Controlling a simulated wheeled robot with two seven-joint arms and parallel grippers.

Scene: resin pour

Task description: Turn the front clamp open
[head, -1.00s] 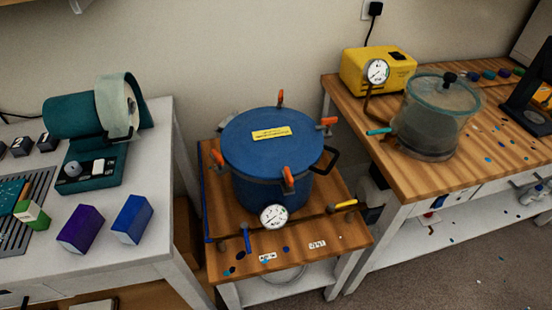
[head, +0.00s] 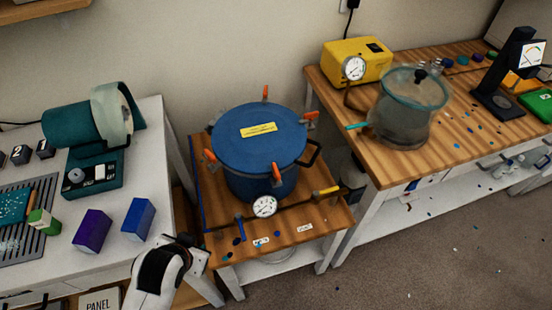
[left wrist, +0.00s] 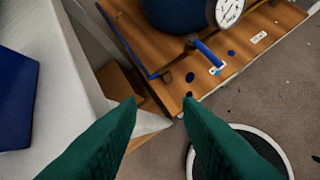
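The blue pressure pot (head: 258,140) stands on a small wooden bench, with its lid on and a yellow label on top. Orange clamp handles sit round its rim. The front clamp (head: 277,174) stands roughly upright at the rim, above the dial gauge (head: 265,206). My left gripper (head: 192,256) is low at the front left of the pot's bench, well apart from the clamp. In the left wrist view its two green fingers (left wrist: 159,103) are spread with nothing between them. Only the pot's lower part (left wrist: 178,16) shows there; the clamp is out of that view. My right gripper is not in view.
The pot's bench (head: 215,205) carries a blue-handled valve (head: 239,228) and a yellow-handled valve (head: 327,191). A white table (head: 150,180) with purple and blue boxes stands close on the left. The right bench (head: 400,165) holds a glass chamber (head: 405,115) and a yellow pump (head: 358,62).

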